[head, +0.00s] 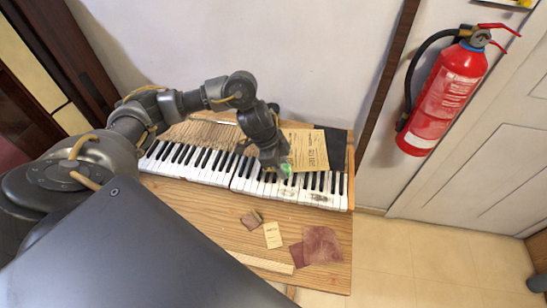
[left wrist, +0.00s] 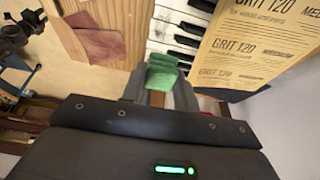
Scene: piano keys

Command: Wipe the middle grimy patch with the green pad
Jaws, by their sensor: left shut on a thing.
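My left gripper (head: 280,166) is shut on the green pad (head: 286,170) and holds it over the right part of the piano keys (head: 210,176). In the left wrist view the green pad (left wrist: 162,72) sits between the fingertips, close to the keys (left wrist: 172,30). I cannot tell whether the pad touches them. A greyish grimy patch (head: 320,198) shows on the keys right of the pad. Any grime under the gripper is hidden, and I cannot tell which patch is the middle one. My right gripper is not in view.
Sandpaper sheets (head: 308,148) marked GRIT 120 lie behind the keys. On the wooden bench (head: 190,200) in front are a small brown block (head: 251,219), a yellow card (head: 272,235) and a reddish cloth-like piece (head: 322,245). A fire extinguisher (head: 445,95) hangs at the right.

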